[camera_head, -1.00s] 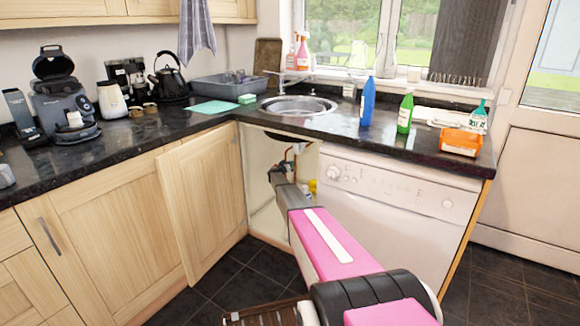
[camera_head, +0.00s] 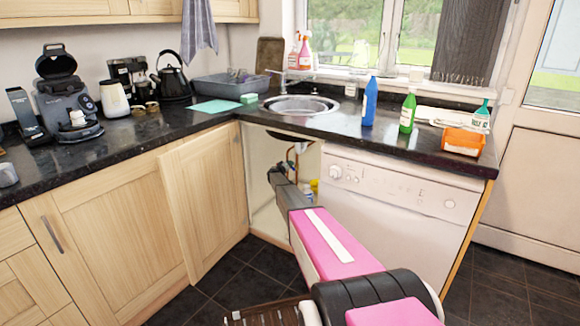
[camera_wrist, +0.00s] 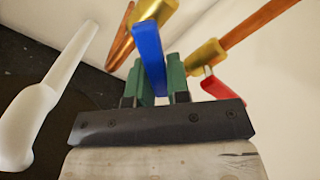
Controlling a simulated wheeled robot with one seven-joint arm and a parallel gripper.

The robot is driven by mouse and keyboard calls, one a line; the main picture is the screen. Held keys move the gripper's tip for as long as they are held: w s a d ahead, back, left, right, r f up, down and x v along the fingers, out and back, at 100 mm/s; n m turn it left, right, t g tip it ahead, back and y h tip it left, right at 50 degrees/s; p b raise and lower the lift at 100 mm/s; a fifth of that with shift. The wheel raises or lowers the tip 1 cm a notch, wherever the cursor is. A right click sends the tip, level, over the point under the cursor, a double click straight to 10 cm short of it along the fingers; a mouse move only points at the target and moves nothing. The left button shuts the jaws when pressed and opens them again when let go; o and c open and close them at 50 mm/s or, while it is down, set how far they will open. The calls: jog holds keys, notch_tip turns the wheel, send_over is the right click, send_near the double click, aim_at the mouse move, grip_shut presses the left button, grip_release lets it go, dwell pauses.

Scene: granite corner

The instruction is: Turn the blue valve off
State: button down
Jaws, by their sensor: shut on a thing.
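The blue valve (camera_wrist: 149,50) is a flat blue lever on a brass fitting, seen in the wrist view. My gripper (camera_wrist: 161,85) has two green fingers, one on each side of the lever's near end, and is shut on it. In the head view my arm reaches into the open cabinet (camera_head: 265,185) under the sink, and the gripper and the blue lever are hidden or too small to make out there. A red lever (camera_wrist: 213,87) on another brass fitting (camera_wrist: 206,55) sits just right of the fingers.
Copper pipes (camera_wrist: 262,22) run behind the valves. A white plastic pipe (camera_wrist: 45,100) stands to the left in the wrist view. The open cabinet door (camera_head: 205,200) is left of my arm, and the dishwasher (camera_head: 395,215) is to its right.

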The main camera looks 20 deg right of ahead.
jog(key=shift+a+f, duration=0.1)
dwell(0.3)
jog(key=c, duration=1.1)
grip_release()
